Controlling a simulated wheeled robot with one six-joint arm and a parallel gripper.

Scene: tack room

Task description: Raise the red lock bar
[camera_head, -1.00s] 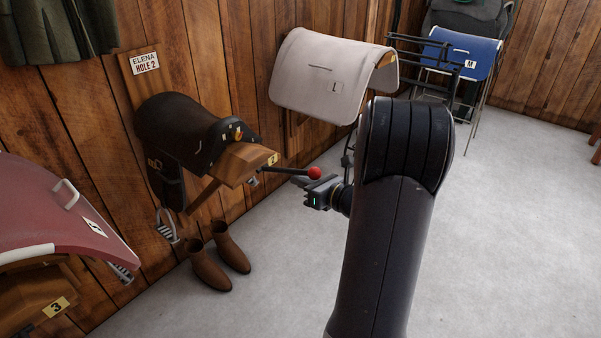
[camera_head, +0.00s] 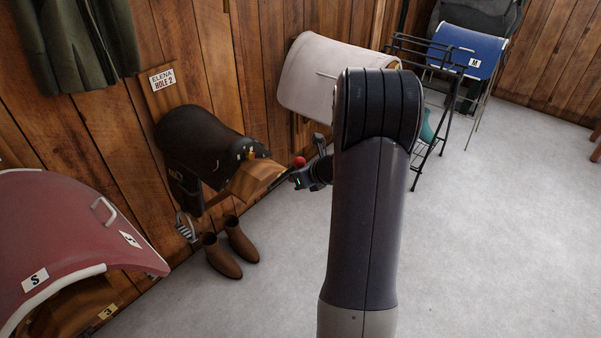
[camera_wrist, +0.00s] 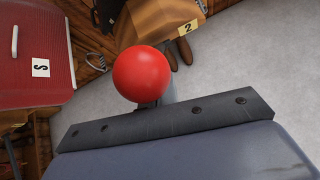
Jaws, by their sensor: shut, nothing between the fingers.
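The lock bar's red ball end (camera_head: 299,162) shows just off the front end of the wooden saddle rack (camera_head: 257,178) that holds a black saddle (camera_head: 205,145). The bar's rod is mostly hidden in both views. My gripper (camera_head: 298,180) is shut and empty, just below the ball in the head view. In the wrist view the red ball (camera_wrist: 141,73) is large and close, just past the dark edge of my gripper. I cannot tell whether the gripper touches the bar.
Brown boots (camera_head: 222,257) stand on the floor under the rack. A maroon saddle pad (camera_head: 75,235) is at left. A pale pad (camera_head: 318,75) and a black metal stand (camera_head: 432,110) are behind my arm. The floor at right is open.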

